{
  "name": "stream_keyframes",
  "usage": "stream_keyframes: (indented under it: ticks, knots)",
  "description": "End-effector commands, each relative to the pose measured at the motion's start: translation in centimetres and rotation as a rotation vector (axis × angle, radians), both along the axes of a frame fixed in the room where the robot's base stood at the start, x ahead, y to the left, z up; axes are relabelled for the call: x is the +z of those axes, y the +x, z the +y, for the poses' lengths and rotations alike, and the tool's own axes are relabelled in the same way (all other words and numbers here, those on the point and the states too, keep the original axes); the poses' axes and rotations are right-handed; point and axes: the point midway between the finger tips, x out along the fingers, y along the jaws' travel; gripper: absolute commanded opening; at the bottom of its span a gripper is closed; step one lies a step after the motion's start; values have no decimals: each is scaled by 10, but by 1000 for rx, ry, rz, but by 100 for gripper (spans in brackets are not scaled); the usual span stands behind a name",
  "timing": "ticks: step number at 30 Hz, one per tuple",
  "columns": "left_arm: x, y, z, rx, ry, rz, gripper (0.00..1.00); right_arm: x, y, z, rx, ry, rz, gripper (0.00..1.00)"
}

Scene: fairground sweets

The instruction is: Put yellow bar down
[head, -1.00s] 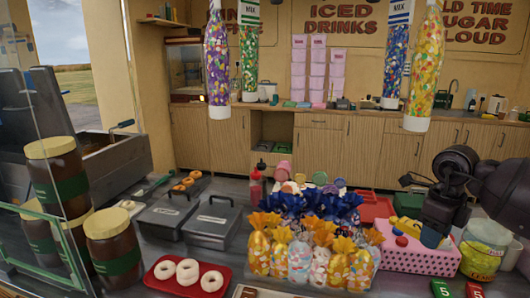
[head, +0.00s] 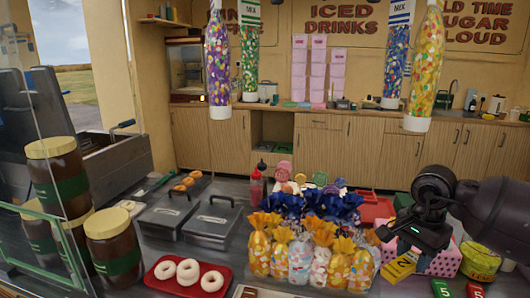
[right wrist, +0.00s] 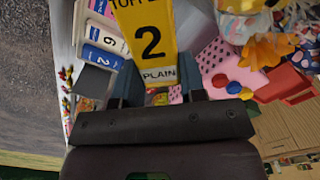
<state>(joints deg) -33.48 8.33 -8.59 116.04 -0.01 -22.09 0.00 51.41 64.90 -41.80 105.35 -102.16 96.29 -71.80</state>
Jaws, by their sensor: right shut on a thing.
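The yellow bar (head: 397,270) has a black number 2 on it, and its label reads "PLAIN" in the right wrist view (right wrist: 150,38). My right gripper (head: 412,246) is shut on one end of it, with a finger on each side in the right wrist view (right wrist: 158,90). The bar hangs at the left end of the pink dotted crate (head: 446,263), close to the bagged sweets. I cannot tell whether its lower end touches the counter. My left gripper is not in view.
Bagged sweets with orange tops (head: 300,260) stand left of the bar. A green bar (head: 441,289) and a red bar (head: 474,290) lie at the front edge. A yellow tub (head: 480,263) stands right of the crate. Blue and white bars (right wrist: 103,58) show in the wrist view.

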Motion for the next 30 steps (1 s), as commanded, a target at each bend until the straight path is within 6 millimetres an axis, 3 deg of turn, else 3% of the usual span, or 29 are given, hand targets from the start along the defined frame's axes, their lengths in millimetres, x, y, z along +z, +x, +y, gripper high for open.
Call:
stream_keyframes:
  ticks: [11, 18, 24, 30]
  knots:
    - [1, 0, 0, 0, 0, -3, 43, -23, -23, 37, 598, 1, 1, 13]
    - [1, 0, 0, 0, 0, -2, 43, -48, -55, 77, 1015, 4, 2, 13]
    - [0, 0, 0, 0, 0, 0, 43, -65, -78, 101, 1090, 2, 0, 13]
    - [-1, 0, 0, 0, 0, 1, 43, -69, -81, 105, 1094, -1, -2, 13]
